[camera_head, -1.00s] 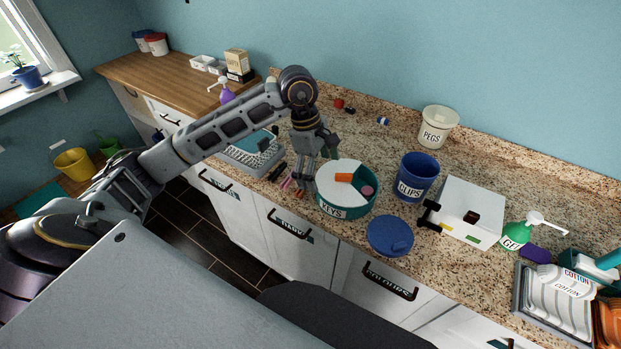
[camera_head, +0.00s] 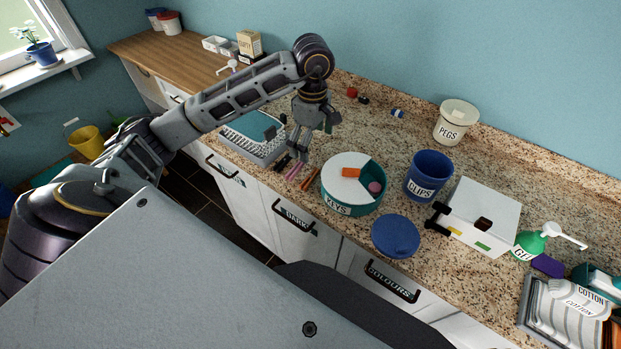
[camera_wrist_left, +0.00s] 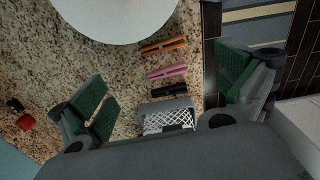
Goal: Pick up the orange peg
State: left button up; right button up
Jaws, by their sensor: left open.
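The orange peg (camera_head: 311,177) lies flat on the speckled counter, just left of the KEYS tub. It also shows in the left wrist view (camera_wrist_left: 163,46), beside the tub's pale round top. A pink peg (camera_wrist_left: 167,71) and a black peg (camera_wrist_left: 170,89) lie alongside it in a row. My left gripper (camera_head: 300,150) is open and empty above the counter near the pegs. In the left wrist view its green-padded fingers (camera_wrist_left: 165,92) are wide apart, and the pegs lie in the gap between their lines, the orange one farthest out. My right gripper is not in view.
The KEYS tub (camera_head: 334,209), with an orange block (camera_head: 351,172) on its white top, stands close right of the pegs. A grey basket (camera_head: 243,148) is on the left. A blue lid (camera_head: 395,236) and CLIPS tub (camera_head: 429,176) stand right. The counter's front edge is close.

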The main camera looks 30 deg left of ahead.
pick_arm(q)
send_over(310, 177)
jog(key=shift+w+d+f+p, duration=0.1)
jog(key=shift+f+p, duration=0.15)
jog(key=shift+f, duration=1.8)
jog(key=shift+w+d+f+p, duration=0.1)
jog(key=shift+f+p, duration=0.1)
jog(key=shift+f, duration=1.8)
jog(key=shift+s+f, duration=0.1)
jog(key=shift+f, duration=0.05)
jog(key=shift+s+a+f+p, duration=0.15)
jog(key=shift+f+p, duration=0.55)
jog(key=shift+f, duration=1.7)
jog(key=c, duration=0.7)
